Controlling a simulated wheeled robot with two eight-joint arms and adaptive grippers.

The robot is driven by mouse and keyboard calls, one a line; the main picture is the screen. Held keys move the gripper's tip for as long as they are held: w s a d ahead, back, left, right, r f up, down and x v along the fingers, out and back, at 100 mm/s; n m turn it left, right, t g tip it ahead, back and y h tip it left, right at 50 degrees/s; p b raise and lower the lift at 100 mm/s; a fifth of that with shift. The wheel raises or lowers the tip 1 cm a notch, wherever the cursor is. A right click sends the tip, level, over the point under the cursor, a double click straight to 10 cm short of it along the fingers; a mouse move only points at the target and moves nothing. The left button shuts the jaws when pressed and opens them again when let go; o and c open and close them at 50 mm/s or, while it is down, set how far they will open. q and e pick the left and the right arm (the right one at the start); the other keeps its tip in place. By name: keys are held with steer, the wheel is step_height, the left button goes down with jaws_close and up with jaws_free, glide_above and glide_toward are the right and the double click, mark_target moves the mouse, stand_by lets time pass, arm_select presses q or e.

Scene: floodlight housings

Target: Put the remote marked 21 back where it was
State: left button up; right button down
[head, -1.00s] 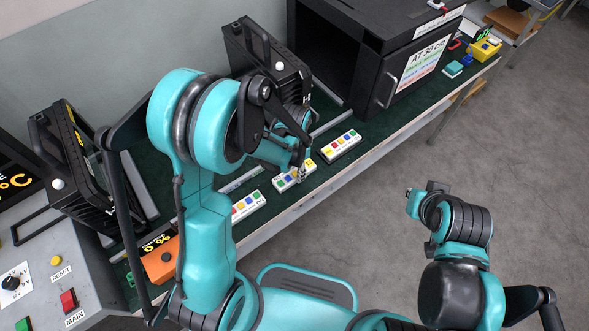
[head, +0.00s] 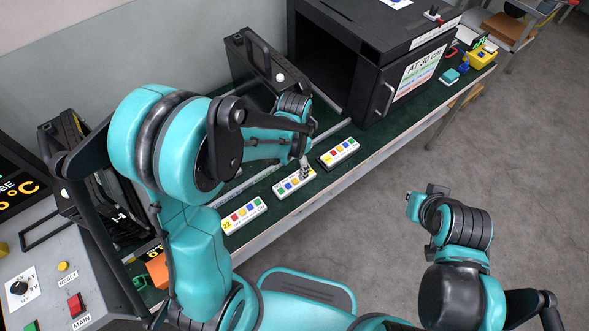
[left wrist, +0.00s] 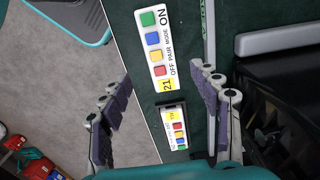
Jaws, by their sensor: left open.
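The white remote marked 21 (left wrist: 155,45) lies flat on the dark green bench top, with yellow label, coloured buttons and its marked end towards the neighbouring remote. In the head view it is the middle remote (head: 291,183) of the row. My left gripper (head: 304,169) is just above its right end. In the left wrist view the fingers of my left gripper (left wrist: 164,92) are spread wide, one each side of the remote's line, with nothing held. My right gripper (head: 428,191) hangs over the floor, away from the bench; its finger state is unclear.
Another remote (head: 340,152) sits in a dark holder to the right; remote 22 (head: 244,215) lies left. A black oven-like box (head: 375,60) stands behind at right. A dark floodlight housing (head: 266,62) stands behind. The bench's front edge runs close to the remotes.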

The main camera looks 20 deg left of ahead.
arm_select(q)
steer(key=s+a+r+n+t, duration=0.2)
steer(key=s+r, duration=0.3)
steer(key=r, duration=0.3)
steer(key=s+a+r+n+t+p, duration=0.1)
steer(key=s+a+r+n+t, duration=0.1)
steer(key=s+r+n+t, duration=0.3)
step_height(320, 180, up, 3)
steer(key=shift+s+a+r+n, duration=0.15)
steer(key=shift+a+r+n, duration=0.05)
steer(key=shift+a+n, duration=0.15)
steer(key=shift+f, duration=0.1)
steer(key=shift+f+b, duration=0.25)
steer(key=shift+b, duration=0.1)
stand_by(0.4)
